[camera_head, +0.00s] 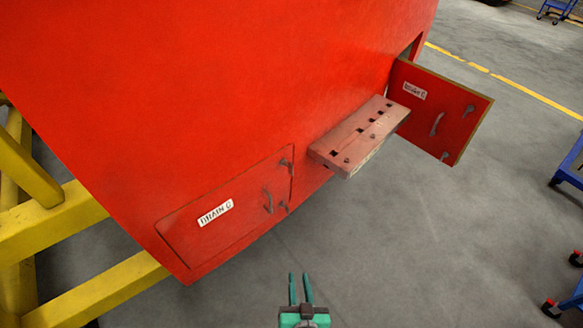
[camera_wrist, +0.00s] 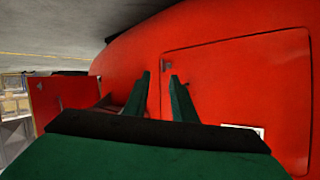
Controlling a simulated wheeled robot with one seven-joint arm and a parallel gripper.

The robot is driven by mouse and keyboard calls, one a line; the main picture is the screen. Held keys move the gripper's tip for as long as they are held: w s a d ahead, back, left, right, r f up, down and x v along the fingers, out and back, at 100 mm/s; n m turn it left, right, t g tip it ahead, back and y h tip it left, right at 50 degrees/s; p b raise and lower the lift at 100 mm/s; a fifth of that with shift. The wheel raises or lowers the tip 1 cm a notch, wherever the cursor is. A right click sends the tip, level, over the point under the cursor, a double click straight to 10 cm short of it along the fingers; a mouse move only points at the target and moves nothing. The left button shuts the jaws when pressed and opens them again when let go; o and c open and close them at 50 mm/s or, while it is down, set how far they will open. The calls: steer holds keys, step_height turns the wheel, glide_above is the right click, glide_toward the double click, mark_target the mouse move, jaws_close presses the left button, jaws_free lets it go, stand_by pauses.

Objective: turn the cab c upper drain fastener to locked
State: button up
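The closed drain door (camera_head: 235,213) is set low in the red nosecone, with a label whose last letter is hard to read. Its upper fastener (camera_head: 286,163) is a small grey piece at the upper right corner; whether it is locked is too small to tell. A lower fastener (camera_head: 284,206) sits below it, near the curved handle (camera_head: 268,201). My gripper (camera_head: 300,276) is open and empty, in front of and below the door, touching nothing. In the wrist view its two fingers (camera_wrist: 160,80) stand apart, and a small grey fastener (camera_wrist: 167,64) shows at the door's corner.
A second red door (camera_head: 440,108) stands swung open at the right. A pinkish step block (camera_head: 360,135) juts out between the doors. Yellow stand beams (camera_head: 60,225) are at the left, blue carts (camera_head: 572,165) at the right edge. The grey floor between is clear.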

steer(key=w+r+n+y, duration=0.1)
steer(key=w+r+y, duration=0.1)
steer(key=w, duration=0.5)
steer(key=n+y, duration=0.8)
steer(key=n, duration=0.1)
glide_toward(291, 174)
steer(key=r, duration=0.2)
steer(key=shift+m, duration=0.3)
steer(key=x, duration=1)
steer(key=shift+w, duration=0.3)
jaws_close()
